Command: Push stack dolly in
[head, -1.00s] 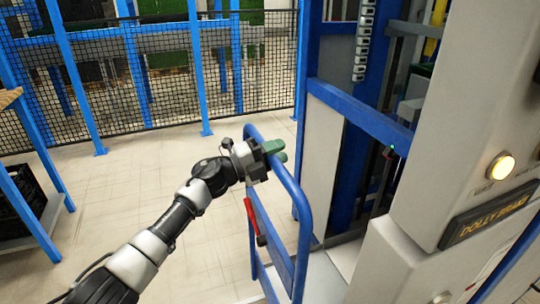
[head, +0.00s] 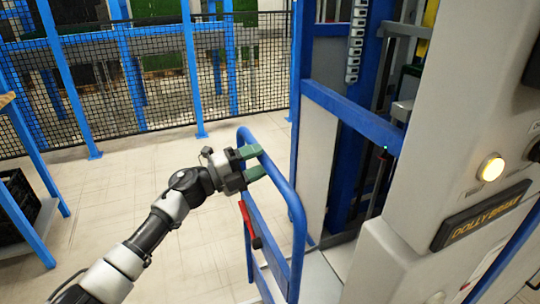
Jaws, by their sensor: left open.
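The stack dolly shows by its blue tubular handle frame (head: 293,205), upright at the front of the blue machine bay. A red lever (head: 247,222) hangs on the frame's left side. My left gripper (head: 257,163) is at the upper left of the handle, its two green-grey fingers apart, one above the other and pointing right. The fingers overlap the handle's top bar in the picture; I cannot tell whether they touch it. The dolly's lower part is cut off by the picture edge. My right gripper is not in view.
A grey cabinet (head: 455,130) with a lit button (head: 491,168) and a "DOLLY BRAKE" label (head: 481,215) stands close on the right. A black mesh fence (head: 90,90) runs behind. A blue-legged table with a black crate (head: 18,205) is at left. The floor between is clear.

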